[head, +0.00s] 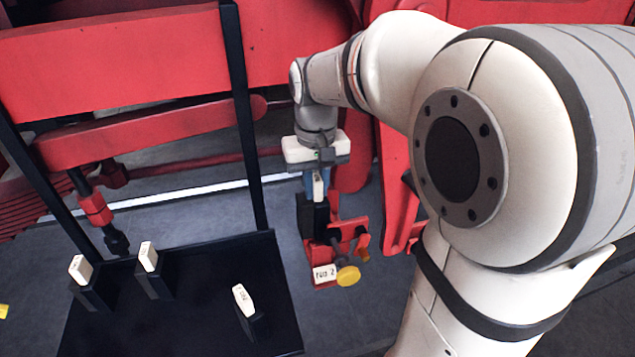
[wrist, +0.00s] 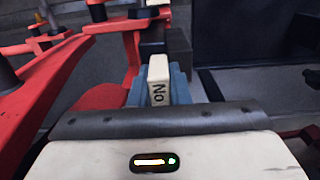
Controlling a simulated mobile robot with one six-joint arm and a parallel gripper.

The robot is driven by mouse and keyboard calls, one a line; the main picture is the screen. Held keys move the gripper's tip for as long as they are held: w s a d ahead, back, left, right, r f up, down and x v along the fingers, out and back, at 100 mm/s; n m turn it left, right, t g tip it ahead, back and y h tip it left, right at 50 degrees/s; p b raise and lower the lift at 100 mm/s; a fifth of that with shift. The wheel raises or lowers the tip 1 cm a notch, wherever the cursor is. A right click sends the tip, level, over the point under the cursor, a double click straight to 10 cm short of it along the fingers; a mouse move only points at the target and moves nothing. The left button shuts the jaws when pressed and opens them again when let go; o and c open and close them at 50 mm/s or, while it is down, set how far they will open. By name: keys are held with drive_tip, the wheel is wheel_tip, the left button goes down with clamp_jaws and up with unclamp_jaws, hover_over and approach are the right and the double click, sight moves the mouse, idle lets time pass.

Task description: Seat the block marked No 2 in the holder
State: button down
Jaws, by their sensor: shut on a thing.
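My gripper (head: 317,190) points down and is shut on a white-faced block (head: 318,186), left of the picture's middle in the head view. In the wrist view the block (wrist: 158,80) stands between blue fingers, and "No" reads on its face; the number is hidden. Directly below the gripper is a black part (head: 313,217); I cannot tell whether it belongs to the block or the holder. The red holder (head: 345,231) carries a white "No 2" label (head: 324,274) and a yellow knob (head: 348,276). Whether the block is seated is hidden.
A black tray (head: 200,325) at lower left bears white-topped blocks: one at left (head: 81,269), one beside it (head: 148,256), and one at right (head: 243,300). A black upright post (head: 244,120) stands left of my gripper. Red machinery (head: 110,60) fills the back.

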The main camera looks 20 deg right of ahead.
drive_tip(key=shift+f+b, duration=2.7)
drive_tip(key=shift+f, duration=1.15)
drive_tip(key=c, duration=1.3)
unclamp_jaws()
